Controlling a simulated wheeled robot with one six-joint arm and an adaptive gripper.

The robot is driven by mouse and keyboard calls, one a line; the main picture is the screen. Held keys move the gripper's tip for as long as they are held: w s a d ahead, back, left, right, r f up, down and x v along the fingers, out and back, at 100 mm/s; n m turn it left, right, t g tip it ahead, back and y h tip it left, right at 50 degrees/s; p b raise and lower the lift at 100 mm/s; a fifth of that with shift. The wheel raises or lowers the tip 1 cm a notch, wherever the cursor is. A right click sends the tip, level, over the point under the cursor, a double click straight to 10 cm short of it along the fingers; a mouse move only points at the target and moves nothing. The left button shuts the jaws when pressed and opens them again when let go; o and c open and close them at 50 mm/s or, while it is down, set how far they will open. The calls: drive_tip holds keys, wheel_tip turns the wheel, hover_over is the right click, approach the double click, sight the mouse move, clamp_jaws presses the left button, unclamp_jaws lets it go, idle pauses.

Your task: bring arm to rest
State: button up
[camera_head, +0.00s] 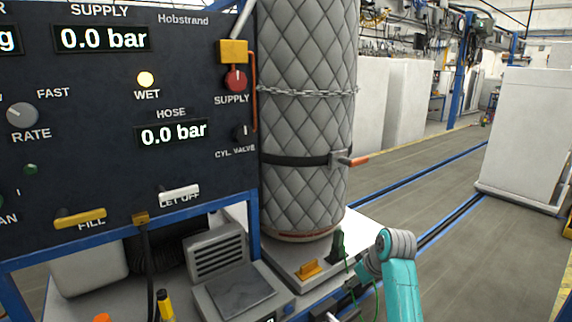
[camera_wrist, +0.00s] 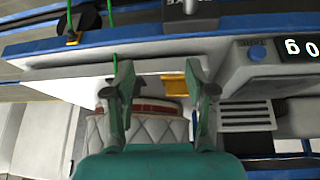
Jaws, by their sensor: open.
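My teal arm (camera_head: 402,285) is at the lower right of the head view, beside the white platform that carries the quilted grey cylinder (camera_head: 305,110). In the wrist view my gripper (camera_wrist: 162,78) is open, its two green fingers spread with nothing held between them. Past the fingers are the platform's pale edge (camera_wrist: 60,62), a yellow bracket (camera_wrist: 172,80) and the cylinder's quilted cover (camera_wrist: 150,133). In the head view the gripper's fingertips are too small to make out clearly.
A dark control panel (camera_head: 105,110) reads 0.0 bar for supply and hose. A chain (camera_head: 305,92) and a strap (camera_head: 295,160) go round the cylinder. A grey scale (camera_head: 240,290) stands left of the platform. A thin green cord (camera_head: 350,268) runs near my arm. Open floor (camera_head: 420,190) lies right.

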drive_tip(key=s+a+f+m+t+h, duration=0.1)
drive_tip(key=s+f+t, duration=0.1)
drive_tip(key=s+f, duration=0.8)
drive_tip(key=s+f+m+t, duration=0.1)
drive_tip(key=s+f+m, duration=0.1)
drive_tip(key=s+f, duration=0.8)
drive_tip(key=s+f+t, duration=0.2)
drive_tip(key=s+f, duration=0.3)
drive_tip(key=s, duration=0.3)
drive_tip(key=s+m+t+h, duration=0.1)
drive_tip(key=s+m, duration=0.1)
drive_tip(key=s, duration=0.9)
drive_tip(key=s+r+m+t, duration=0.1)
drive_tip(key=s+r+t, duration=0.3)
drive_tip(key=s+r, duration=1.6)
drive_tip(key=v, duration=0.3)
drive_tip(key=shift+a+f, duration=0.2)
drive_tip(key=shift+a, duration=0.05)
